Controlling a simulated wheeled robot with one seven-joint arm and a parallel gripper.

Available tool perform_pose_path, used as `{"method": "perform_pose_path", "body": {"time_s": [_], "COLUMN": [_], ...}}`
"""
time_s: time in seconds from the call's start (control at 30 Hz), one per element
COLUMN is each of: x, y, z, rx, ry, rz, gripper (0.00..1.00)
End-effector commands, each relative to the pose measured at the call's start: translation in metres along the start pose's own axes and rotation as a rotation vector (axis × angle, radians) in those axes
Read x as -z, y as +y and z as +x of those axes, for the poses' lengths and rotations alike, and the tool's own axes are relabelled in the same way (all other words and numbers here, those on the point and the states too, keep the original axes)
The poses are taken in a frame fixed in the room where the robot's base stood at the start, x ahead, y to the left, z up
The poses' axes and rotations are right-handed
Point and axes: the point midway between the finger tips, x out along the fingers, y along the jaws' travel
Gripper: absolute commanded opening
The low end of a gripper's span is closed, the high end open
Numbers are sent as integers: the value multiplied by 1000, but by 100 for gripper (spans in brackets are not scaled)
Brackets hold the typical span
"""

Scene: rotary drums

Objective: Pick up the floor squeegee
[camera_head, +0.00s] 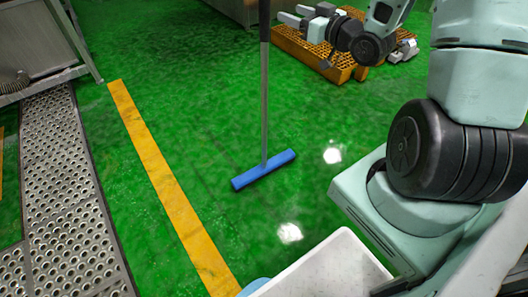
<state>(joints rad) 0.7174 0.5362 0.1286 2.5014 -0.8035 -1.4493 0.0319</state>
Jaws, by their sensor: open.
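The floor squeegee stands upright on the green floor in the head view. Its blue head (264,169) rests on the floor, and its grey pole (264,100) rises to a dark upper part (265,20) that runs out of the top of the picture. My gripper (292,15) is just right of the pole's upper part, with its two pale fingers apart and pointing left toward it. The fingers look empty. A gap shows between the fingertips and the pole, but the depth between them is hard to tell.
A perforated metal walkway (62,190) and a metal frame (45,40) lie at left. A yellow stripe (165,180) crosses the floor. An orange-brown pallet (318,55) lies behind my gripper. A white bin (335,268) is at the bottom. Green floor around the squeegee head is clear.

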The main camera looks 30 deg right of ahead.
Motion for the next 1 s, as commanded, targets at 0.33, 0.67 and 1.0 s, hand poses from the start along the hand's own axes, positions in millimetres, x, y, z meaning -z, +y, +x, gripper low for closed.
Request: {"method": "perform_pose_path", "body": {"time_s": [0.33, 0.67, 1.0], "x": [0, -4, -6], "y": [0, -4, -6], "z": [65, 92, 128], "rx": [1, 1, -1], "ry": [1, 1, 0], "rz": [-1, 0, 0], "gripper": [54, 54, 54]}}
